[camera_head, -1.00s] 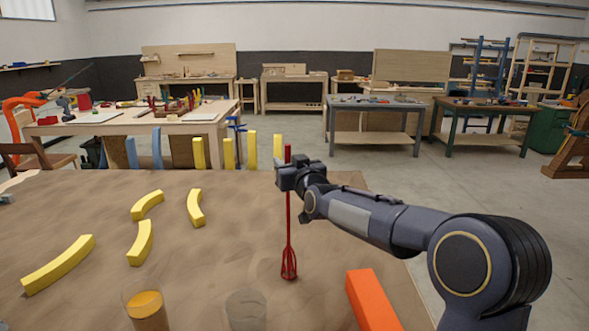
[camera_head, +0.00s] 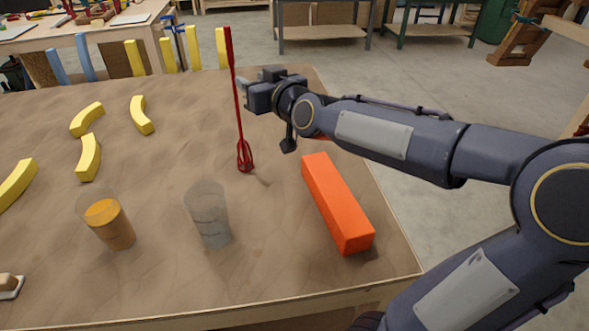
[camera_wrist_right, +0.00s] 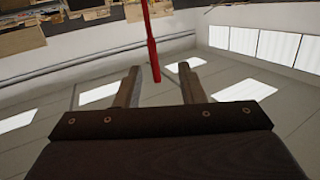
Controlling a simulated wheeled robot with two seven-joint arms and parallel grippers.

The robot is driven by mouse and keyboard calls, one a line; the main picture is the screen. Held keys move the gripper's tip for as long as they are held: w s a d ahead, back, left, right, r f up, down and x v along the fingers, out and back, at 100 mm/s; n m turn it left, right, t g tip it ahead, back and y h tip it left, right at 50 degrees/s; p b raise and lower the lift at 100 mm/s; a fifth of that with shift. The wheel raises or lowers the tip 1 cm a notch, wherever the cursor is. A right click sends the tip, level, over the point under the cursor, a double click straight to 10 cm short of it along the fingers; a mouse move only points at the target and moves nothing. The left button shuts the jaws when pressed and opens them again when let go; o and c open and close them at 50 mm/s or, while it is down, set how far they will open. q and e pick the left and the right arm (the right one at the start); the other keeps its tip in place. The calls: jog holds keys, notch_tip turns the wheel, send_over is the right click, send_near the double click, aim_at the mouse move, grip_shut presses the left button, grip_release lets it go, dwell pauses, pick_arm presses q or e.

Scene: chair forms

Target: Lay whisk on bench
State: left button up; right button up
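The red whisk (camera_head: 238,105) stands near upright over the bench (camera_head: 160,285), its wire head low at the bench surface and its handle up. Whether its head touches the bench is hard to tell. My right gripper (camera_head: 243,88) is beside the handle, to its right in the head view. In the right wrist view, the right gripper's fingers (camera_wrist_right: 157,88) are spread wide, and the whisk handle (camera_wrist_right: 152,45) shows between and beyond their tips with clear space on both sides. My left gripper is in neither view.
An orange block (camera_head: 336,203) lies right of the whisk. A clear glass (camera_head: 208,215) and a glass with orange contents (camera_head: 107,224) stand at the front. Yellow curved pieces (camera_head: 88,158) lie to the left. Bare bench surface surrounds the whisk head.

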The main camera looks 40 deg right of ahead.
jog(key=s+a+f+g+y, duration=0.1)
jog(key=s+a+f+g, duration=0.2)
jog(key=s+f, duration=0.3)
jog(key=s+a+f+g+y, duration=0.1)
jog(key=s+a+f+g, duration=0.2)
jog(key=s+f, duration=0.4)
jog(key=s+a+f+m+g+y, duration=0.1)
jog(key=s+a+f+g, duration=0.2)
jog(key=s, duration=1.3)
notch_tip(320, 180, down, 4)
jog(key=shift+f+g+y, duration=0.25)
jog(key=shift+g+y, duration=0.15)
jog(key=shift+g, duration=0.7)
